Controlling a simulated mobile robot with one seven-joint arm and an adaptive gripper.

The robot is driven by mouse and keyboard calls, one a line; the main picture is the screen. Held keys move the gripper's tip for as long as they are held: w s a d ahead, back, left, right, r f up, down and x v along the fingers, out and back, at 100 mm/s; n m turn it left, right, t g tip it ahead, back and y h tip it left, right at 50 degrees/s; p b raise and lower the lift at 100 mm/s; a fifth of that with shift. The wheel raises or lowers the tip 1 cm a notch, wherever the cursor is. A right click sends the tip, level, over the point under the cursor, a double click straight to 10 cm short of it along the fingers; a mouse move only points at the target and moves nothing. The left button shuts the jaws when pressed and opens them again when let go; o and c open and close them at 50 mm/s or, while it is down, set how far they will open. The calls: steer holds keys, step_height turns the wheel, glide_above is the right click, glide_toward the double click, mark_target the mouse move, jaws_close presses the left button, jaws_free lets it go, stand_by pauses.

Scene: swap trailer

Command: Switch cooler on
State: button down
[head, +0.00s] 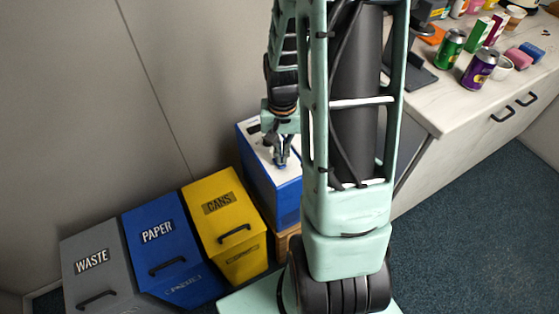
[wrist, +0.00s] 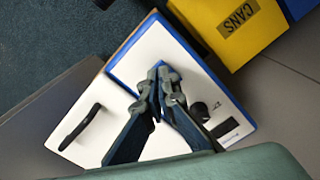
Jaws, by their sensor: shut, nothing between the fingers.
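The cooler (head: 284,205) is a blue box with a white top, standing against the wall to the right of the bins. In the wrist view its white top (wrist: 152,48) shows a black handle (wrist: 80,127), a round dark knob (wrist: 200,112) and a small dark panel (wrist: 224,128). My gripper (head: 281,165) is over the cooler's top, pointing down. In the wrist view my gripper (wrist: 161,72) is shut and empty, its fingers lying between the handle and the knob, nearer the knob. I cannot tell whether the fingertips touch the top.
A yellow cans bin (head: 226,235), a blue paper bin (head: 165,262) and a grey waste bin (head: 100,280) stand left of the cooler. A counter (head: 455,110) with several cans (head: 479,68) and cups is at the right. Dark carpet (head: 470,230) is clear in front of it.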

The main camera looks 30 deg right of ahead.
steer(key=shift+f+b, duration=0.9)
steer(key=shift+f, duration=0.3)
stand_by(0.5)
steer(key=shift+r, duration=0.1)
steer(key=shift+r+p, duration=2.85)
steer(key=shift+r, duration=0.7)
